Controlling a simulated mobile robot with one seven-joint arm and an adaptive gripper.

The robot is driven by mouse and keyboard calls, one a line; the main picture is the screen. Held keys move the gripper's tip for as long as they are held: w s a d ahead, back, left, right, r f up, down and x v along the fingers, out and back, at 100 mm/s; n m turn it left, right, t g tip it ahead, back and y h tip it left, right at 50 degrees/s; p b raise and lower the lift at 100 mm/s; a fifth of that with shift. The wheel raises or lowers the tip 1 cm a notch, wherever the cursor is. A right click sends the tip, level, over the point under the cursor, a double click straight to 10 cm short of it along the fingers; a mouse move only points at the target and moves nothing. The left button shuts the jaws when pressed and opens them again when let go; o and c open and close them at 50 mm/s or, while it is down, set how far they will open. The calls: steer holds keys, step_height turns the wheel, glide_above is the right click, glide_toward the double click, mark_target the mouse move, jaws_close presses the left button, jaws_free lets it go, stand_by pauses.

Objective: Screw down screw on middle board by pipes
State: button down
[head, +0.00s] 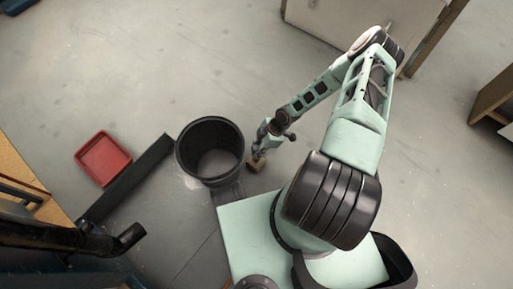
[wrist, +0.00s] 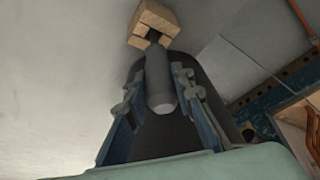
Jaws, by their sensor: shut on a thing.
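My gripper (head: 266,142) hangs low beside a black bucket in the head view. In the wrist view my gripper (wrist: 156,92) is shut on a grey handled tool (wrist: 158,75), its rounded end toward the camera. A tan block (wrist: 153,20) is at the tool's far end; whether it is part of the tool I cannot tell. The tan block also shows below my gripper in the head view (head: 256,167). Dark pipes (head: 60,238) lie at the lower left of the head view, by a wooden surface (head: 15,175). I cannot make out a screw or the middle board.
The black bucket (head: 183,158) stands just left of my gripper. A red tray (head: 103,158) and a dark beam (head: 130,180) lie on the floor further left. A pale cabinet (head: 350,25) stands at the back right. The floor at the upper left is mostly clear.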

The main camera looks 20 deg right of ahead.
steer(key=shift+f, duration=0.3)
steer(key=c, duration=1.6)
jaws_free()
steer(key=v, duration=1.2)
